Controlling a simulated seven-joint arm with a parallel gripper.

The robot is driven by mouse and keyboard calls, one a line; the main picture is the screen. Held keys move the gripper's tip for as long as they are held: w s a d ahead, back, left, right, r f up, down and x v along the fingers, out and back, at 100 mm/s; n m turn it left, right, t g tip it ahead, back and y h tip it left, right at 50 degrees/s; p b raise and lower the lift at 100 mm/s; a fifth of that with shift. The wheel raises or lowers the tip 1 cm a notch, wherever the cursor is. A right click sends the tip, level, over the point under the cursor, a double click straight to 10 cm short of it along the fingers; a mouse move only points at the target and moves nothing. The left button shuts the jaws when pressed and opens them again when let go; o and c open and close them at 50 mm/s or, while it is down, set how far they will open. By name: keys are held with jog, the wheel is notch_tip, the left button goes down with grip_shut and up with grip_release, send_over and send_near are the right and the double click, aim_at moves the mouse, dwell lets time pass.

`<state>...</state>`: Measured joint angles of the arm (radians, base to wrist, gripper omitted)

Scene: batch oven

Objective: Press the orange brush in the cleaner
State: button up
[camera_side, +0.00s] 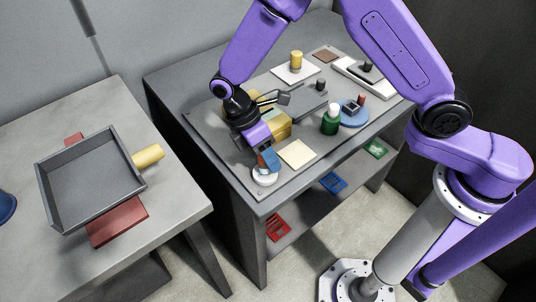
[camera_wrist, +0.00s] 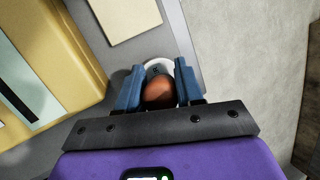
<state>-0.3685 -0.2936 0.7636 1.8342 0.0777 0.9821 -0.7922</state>
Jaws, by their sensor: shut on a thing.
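My gripper (camera_side: 268,160) has blue fingers and is shut on the orange brush. In the wrist view the brush shows as a rounded orange-brown end (camera_wrist: 159,93) between the two fingers (camera_wrist: 158,85). The cleaner appears to be the round white cup (camera_side: 264,178) at the near corner of the dark bench. The gripper and brush are right over it, and the white rim (camera_wrist: 158,63) also shows behind the brush in the wrist view. The fingers hide most of the brush in the side view. I cannot tell how deep the brush sits in the cup.
A yellow box (camera_side: 278,128) stands close behind my gripper, and a cream square pad (camera_side: 297,153) lies to its right. A green bottle (camera_side: 331,121) and a blue round stand (camera_side: 353,119) are farther right. A grey tray (camera_side: 91,181) sits on the separate left table.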

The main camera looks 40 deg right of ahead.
jog(key=shift+f, duration=0.15)
jog(key=shift+r, duration=3.55)
